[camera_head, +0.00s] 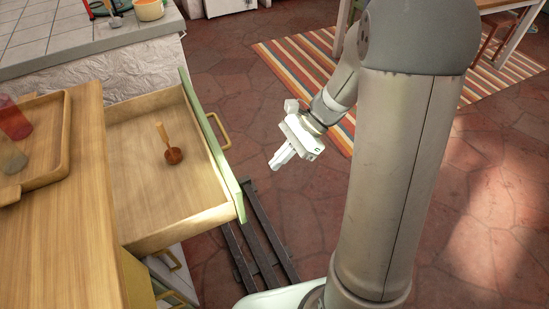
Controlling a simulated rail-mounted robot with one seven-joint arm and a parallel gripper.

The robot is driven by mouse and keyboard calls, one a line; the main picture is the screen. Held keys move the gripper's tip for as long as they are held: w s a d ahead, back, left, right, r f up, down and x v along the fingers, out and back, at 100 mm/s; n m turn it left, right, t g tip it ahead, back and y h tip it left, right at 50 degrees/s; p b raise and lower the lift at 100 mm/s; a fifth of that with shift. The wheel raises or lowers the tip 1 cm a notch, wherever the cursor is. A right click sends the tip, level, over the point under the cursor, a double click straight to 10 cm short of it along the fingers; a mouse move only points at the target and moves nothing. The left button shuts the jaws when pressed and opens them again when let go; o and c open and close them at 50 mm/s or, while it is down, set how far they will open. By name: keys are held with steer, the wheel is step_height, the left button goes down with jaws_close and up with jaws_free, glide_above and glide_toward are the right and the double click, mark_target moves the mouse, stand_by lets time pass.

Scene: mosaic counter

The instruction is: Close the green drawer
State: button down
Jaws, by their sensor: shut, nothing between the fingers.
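The green drawer (212,150) is pulled out of the wooden cabinet. Its front panel is green, with a yellow handle (219,131) on the outer side. A small wooden item with a round cup and a handle (173,155) lies inside on the drawer floor. My gripper (279,163) is shut and empty, to the right of the drawer front and apart from it. Its fingers point down and to the left.
A wooden countertop (80,230) with a wooden tray (66,150) is at the left. Other yellow handles (167,259) show below the open drawer. A dark rail (262,240) runs along the floor. A tiled counter (60,45) stands behind; open floor lies around my gripper.

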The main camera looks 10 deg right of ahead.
steer(key=s+a+f+b, duration=0.1)
steer(key=a+f, duration=0.3)
steer(key=a, duration=0.4)
steer(key=shift+s+a+f, duration=0.2)
steer(key=shift+s+f, duration=0.1)
steer(key=shift+s, duration=0.25)
